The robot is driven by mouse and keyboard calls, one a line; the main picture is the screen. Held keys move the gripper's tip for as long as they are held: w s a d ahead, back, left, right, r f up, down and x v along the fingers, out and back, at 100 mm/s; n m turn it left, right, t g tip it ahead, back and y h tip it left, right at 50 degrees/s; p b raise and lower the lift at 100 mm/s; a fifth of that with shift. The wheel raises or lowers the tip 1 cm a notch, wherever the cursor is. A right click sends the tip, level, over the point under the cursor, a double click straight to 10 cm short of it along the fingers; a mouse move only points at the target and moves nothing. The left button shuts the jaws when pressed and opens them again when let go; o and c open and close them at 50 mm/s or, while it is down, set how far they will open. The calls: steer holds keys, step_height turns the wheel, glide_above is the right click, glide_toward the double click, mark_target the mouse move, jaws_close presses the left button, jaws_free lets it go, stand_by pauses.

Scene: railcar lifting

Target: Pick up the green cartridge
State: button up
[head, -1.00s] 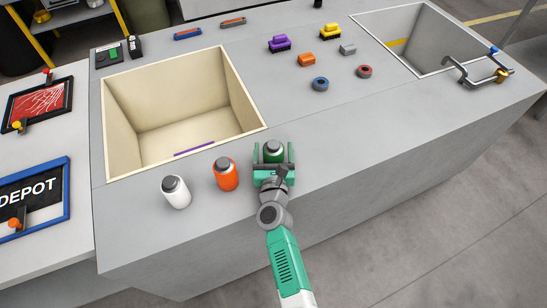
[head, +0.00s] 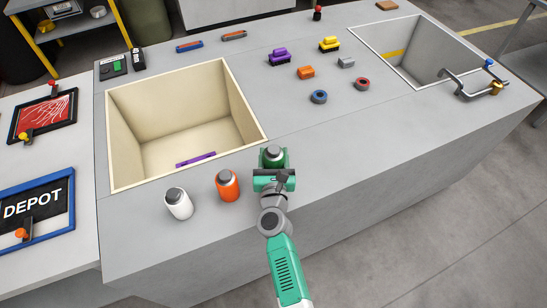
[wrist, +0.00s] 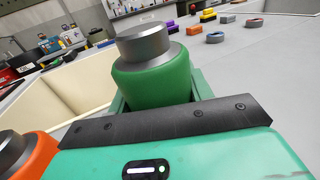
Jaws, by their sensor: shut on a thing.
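The green cartridge (head: 273,154), with a grey cap, is upright between the jaws of my gripper (head: 273,161). In the wrist view the cartridge (wrist: 152,82) stands just beyond the black bar of the gripper, and its lower part is hidden. The jaws are shut on its sides. Whether its base touches the bench cannot be told. An orange cartridge (head: 228,186) stands just left of the gripper, and its edge shows at the left of the wrist view (wrist: 22,155).
A white cartridge (head: 178,204) stands left of the orange one. A cream-lined open bin (head: 112,150) is behind them, with a purple strip (head: 196,160) inside. Small coloured blocks and rings lie farther back. A second open bin (head: 385,62) is at the right. The bench right of my gripper is clear.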

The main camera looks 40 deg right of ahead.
steer(key=s+d+r+p+v, duration=0.1)
steer(key=p+v, duration=0.3)
steer(key=v, duration=1.1)
steer(key=shift+s+d, duration=0.5)
steer(key=shift+s, duration=0.4)
